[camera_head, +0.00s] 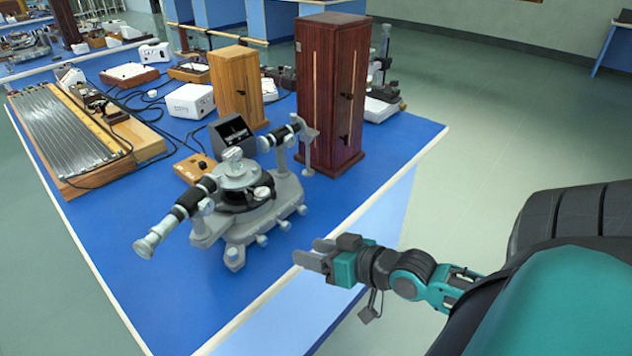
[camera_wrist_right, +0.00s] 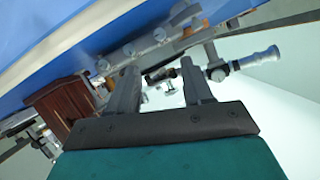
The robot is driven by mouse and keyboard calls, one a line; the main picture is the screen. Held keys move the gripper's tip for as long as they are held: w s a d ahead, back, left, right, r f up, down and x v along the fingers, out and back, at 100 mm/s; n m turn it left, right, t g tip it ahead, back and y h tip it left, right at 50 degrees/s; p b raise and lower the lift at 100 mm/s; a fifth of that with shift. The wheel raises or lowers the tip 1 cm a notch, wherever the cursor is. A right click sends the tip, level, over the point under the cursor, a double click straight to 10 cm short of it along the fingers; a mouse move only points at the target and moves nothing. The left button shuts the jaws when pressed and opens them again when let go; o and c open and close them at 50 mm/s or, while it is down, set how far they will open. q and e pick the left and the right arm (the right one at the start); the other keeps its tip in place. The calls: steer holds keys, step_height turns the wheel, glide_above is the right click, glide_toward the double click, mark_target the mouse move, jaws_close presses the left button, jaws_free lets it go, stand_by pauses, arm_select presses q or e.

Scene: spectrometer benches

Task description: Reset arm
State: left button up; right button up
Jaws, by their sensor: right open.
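My right gripper (camera_head: 313,255) is in the head view at the near right edge of the blue bench, level with the spectrometer's right side. Its two grey fingers point left and look empty. In the right wrist view the fingers (camera_wrist_right: 160,82) stand apart with a gap between them. The grey spectrometer (camera_head: 247,200) stands on the bench just left of the gripper, apart from it in the head view. Its black and silver telescope tube (camera_head: 178,215) points to the lower left. It also shows in the right wrist view (camera_wrist_right: 257,57), partly hidden by the fingers. My left gripper is not in view.
The blue bench (camera_head: 110,225) has a pale edge. A tall dark red wooden cabinet (camera_head: 332,95) and a lighter wooden box (camera_head: 238,90) stand behind the spectrometer. A ribbed track (camera_head: 70,135) lies at the left. The floor (camera_head: 480,120) at right is clear.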

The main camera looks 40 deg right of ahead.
stand_by(0.3)
steer(key=s+a+f+n+g, duration=0.2)
steer(key=s+a+f, duration=0.3)
steer(key=a+f, duration=0.7)
steer(key=a+n, duration=0.1)
steer(key=a, duration=0.1)
steer(key=shift+s+a+n+g+h, duration=0.15)
steer(key=shift+a+n+g+h, duration=0.15)
steer(key=shift+a+n, duration=0.1)
